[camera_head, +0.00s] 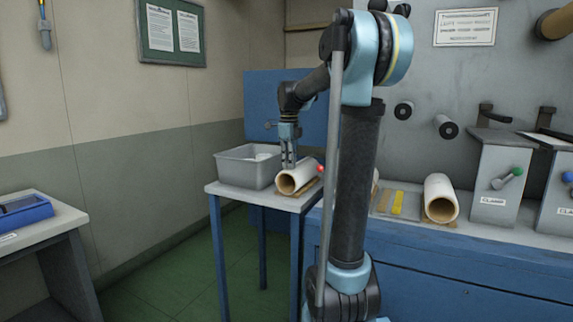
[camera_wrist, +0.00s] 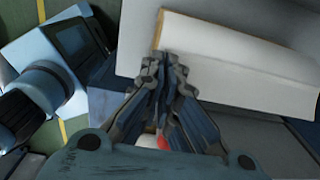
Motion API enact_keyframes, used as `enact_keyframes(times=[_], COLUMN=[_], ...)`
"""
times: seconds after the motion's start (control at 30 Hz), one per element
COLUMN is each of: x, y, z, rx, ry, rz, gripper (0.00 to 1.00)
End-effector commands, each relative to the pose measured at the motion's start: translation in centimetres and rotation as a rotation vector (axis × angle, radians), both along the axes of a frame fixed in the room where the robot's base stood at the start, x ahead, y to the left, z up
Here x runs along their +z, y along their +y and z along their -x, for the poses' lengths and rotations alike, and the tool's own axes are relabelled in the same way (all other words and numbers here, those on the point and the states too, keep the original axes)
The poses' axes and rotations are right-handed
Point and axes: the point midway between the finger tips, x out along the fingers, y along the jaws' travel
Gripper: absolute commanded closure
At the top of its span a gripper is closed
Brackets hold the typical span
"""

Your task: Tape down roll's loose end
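A white roll with a brown cardboard core (camera_head: 297,177) lies on its side on a small blue-legged table. It fills the upper right of the wrist view (camera_wrist: 235,60). My gripper (camera_head: 289,165) points down at the roll, its tips at or just above the roll's surface; contact is unclear. In the wrist view the fingertips (camera_wrist: 164,60) are close together near the roll's end edge, with nothing visible held. I cannot make out the loose end. Yellow strips (camera_head: 398,203), possibly tape, lie on a plate on the blue bench.
A grey bin (camera_head: 249,166) stands left of the roll. A red ball (camera_head: 320,168) shows right beside the roll. A second roll (camera_head: 440,198) lies on the bench near a clamp box (camera_head: 497,186). Green floor (camera_head: 170,275) is open at left.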

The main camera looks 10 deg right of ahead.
Motion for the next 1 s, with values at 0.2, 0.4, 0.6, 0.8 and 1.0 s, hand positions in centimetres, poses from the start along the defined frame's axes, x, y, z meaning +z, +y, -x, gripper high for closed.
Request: enact_keyframes(times=[0.2, 0.4, 0.6, 0.8, 1.0], x=[-0.1, -0.1, 0.2, 2.5, 6.4], y=[0.0, 0.0, 0.0, 0.0, 0.0], z=[0.0, 0.0, 0.0, 0.0, -0.1], rx=[0.000, 0.000, 0.000, 0.000, 0.000], ry=[0.000, 0.000, 0.000, 0.000, 0.001], rz=[0.000, 0.000, 0.000, 0.000, -0.001], gripper=[0.75, 0.75, 0.75, 0.75, 0.75])
